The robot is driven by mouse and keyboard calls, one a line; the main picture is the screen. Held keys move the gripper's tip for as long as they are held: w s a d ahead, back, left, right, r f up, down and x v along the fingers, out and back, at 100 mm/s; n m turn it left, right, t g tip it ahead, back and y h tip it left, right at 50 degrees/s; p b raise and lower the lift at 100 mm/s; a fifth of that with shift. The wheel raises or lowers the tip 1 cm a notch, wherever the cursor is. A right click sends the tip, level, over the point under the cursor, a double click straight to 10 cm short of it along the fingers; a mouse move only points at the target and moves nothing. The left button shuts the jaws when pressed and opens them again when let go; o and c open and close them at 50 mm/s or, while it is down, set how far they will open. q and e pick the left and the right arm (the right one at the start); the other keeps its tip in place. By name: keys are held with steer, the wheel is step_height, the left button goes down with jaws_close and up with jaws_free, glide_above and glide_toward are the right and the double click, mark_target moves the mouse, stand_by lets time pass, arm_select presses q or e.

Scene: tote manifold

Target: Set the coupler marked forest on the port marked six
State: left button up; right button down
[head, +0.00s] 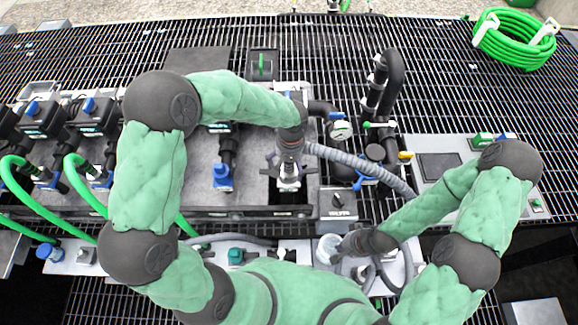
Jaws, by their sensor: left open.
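My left gripper (289,184) points down over the dark gap at the right end of the grey manifold deck (190,190). It is open, and I see nothing held between its fingers. My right gripper (333,250) is low at the front, over a pale plate with hoses; its fingers are too small and blurred to read. A dark green coupler (236,256) sits on the pale front strip, left of my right gripper. A blue fitting (222,176) stands on the deck left of my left gripper. I cannot read any forest or six marking.
A box with a dark knob (338,202) stands right of my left gripper. A ribbed grey hose (365,163) and black pipes with a gauge (341,130) lie beyond it. Green hoses (85,185) run at the left. A green hose coil (515,38) lies on the open grating at back right.

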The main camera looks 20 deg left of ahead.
arm_select(q)
step_height(320, 180, up, 10)
steer(key=shift+d+f, duration=0.15)
steer(key=shift+f, duration=0.05)
stand_by(0.5)
